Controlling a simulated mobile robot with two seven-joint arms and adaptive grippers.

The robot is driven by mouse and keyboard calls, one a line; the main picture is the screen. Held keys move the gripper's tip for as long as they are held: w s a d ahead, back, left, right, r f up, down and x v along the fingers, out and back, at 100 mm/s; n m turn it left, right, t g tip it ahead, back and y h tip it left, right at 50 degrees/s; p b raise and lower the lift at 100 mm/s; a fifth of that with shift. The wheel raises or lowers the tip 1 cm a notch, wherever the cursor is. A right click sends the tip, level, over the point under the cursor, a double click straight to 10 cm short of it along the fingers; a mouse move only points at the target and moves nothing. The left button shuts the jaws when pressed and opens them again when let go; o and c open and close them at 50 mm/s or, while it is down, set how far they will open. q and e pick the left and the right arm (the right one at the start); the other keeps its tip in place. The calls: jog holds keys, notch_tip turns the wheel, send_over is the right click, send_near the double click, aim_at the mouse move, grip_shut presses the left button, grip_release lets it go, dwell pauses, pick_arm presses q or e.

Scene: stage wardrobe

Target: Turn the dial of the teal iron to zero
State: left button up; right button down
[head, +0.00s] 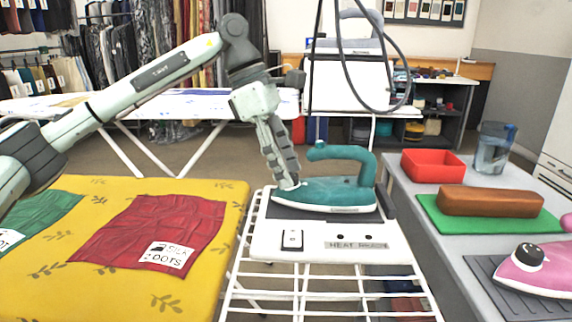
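The teal iron (322,193) rests flat on the dark pad at the back of a white heat-rest unit (320,240). Its nose points left and its handle arches above. My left gripper (290,184) points down, with its fingertips at the nose end of the teal iron. A small pale part shows at the fingertips. It may be the dial, but the fingers cover most of it, so I cannot read its setting. The fingers overlap from this side, so I cannot tell whether they are open or shut. My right gripper is not in view.
A white wire rack (330,297) carries the unit. At left is a yellow padded table (120,210) with red cloth (150,232) and green cloth (45,218). At right stand a pink iron (545,270), brown block (490,201), red bin (433,166) and jug (492,150).

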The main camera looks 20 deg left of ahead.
pick_arm(q)
jog(key=v, duration=1.2)
dwell(0.3)
